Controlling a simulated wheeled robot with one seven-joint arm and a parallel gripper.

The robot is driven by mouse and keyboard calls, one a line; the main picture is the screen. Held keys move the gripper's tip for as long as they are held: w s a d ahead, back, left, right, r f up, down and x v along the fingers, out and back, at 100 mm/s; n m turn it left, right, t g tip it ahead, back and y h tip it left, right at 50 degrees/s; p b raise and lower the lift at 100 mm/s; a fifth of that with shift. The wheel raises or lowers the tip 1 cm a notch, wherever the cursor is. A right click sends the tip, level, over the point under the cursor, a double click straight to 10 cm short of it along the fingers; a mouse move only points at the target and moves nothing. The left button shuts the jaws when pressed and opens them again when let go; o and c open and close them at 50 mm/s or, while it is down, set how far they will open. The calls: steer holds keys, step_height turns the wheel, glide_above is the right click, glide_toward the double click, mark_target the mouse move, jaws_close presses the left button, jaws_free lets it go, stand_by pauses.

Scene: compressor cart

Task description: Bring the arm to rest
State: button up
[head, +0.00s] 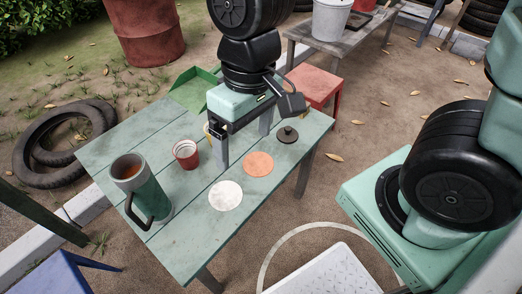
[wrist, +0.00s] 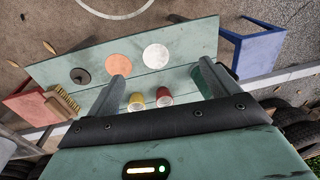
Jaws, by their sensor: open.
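My gripper (head: 243,145) hangs over the far part of the green plank table (head: 110,150), fingers pointing down. In the wrist view, its two fingers (wrist: 162,70) stand well apart with nothing held between them. A red cup (head: 185,154) stands on the table left of the gripper, and it also shows in the wrist view (wrist: 164,97). A yellow cup (wrist: 136,100) stands beside it, mostly hidden behind the gripper in the head view. A tall green mug (head: 146,190) with brown contents stands at the near left end.
A white disc (head: 225,196), an orange disc (head: 258,163) and a dark knobbed lid (head: 288,134) lie on the table. A green dustpan (head: 195,90) and a red stool (head: 316,84) are beyond it. A brush (wrist: 62,102) is by the stool. A blue frame (head: 65,275) stands near left.

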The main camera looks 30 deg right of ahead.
steer(key=s+r+n, duration=0.1)
steer(key=s+n, duration=0.2)
steer(key=s, duration=0.3)
steer(key=shift+a+r+n+h, duration=0.25)
steer(key=shift+r+n+h, duration=0.05)
steer(key=shift+h, duration=0.1)
steer(key=shift+w, duration=0.1)
